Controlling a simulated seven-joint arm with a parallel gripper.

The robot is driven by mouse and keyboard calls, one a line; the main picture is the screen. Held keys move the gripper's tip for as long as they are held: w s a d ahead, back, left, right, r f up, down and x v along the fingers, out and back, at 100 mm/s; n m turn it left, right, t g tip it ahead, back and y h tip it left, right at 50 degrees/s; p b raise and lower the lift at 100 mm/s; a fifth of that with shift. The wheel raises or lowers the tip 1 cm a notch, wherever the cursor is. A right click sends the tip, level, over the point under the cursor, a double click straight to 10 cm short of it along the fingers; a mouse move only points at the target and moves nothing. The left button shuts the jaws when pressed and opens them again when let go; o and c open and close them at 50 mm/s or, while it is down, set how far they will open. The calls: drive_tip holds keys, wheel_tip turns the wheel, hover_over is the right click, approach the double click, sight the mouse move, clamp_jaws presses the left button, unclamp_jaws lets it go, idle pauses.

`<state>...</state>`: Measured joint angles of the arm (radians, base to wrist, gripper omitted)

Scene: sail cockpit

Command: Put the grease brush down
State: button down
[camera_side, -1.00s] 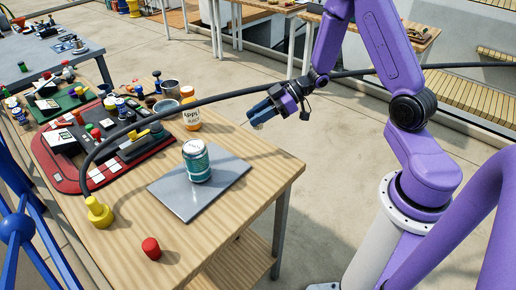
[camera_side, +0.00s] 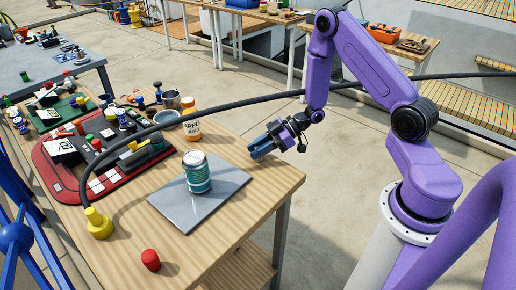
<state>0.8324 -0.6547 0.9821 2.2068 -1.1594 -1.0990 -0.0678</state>
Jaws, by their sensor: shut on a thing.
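My gripper (camera_side: 260,151), with blue-grey fingers on a purple wrist, is low over the right back edge of the wooden table (camera_side: 235,215), pointing left. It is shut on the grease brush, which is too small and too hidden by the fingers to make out. I cannot tell whether the brush touches the table. A grey metal plate (camera_side: 178,213) lies flat to the lower left of the gripper. A teal and white can (camera_side: 198,174) stands upright on the plate.
An orange-labelled jar (camera_side: 191,128) and grey metal cups (camera_side: 168,118) stand left of the gripper. A red board (camera_side: 68,181) with several small items fills the table's left. A yellow fitting (camera_side: 98,223) with a black hose and a red cap (camera_side: 151,260) are in front. The right front tabletop is clear.

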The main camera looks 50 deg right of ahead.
drive_tip(key=shift+f, duration=0.1)
drive_tip(key=c, duration=0.9)
unclamp_jaws()
drive_tip(key=v, duration=1.2)
drive_tip(key=a+r+h, duration=0.7)
drive_tip(key=a+h, duration=0.1)
drive_tip(key=a, duration=0.3)
drive_tip(key=s+a+r+g, duration=0.1)
drive_tip(key=s+g, duration=0.1)
drive_tip(key=s, duration=0.5)
drive_tip(key=s+a+r+g+h, duration=0.1)
drive_tip(key=s+r+g, duration=0.1)
drive_tip(key=s, duration=0.6)
drive_tip(key=s+a+r+g+h, duration=0.1)
drive_tip(key=s+r+g, duration=0.1)
drive_tip(key=s, duration=0.6)
drive_tip(key=shift+a+n, duration=0.15)
drive_tip(key=shift+n, duration=0.25)
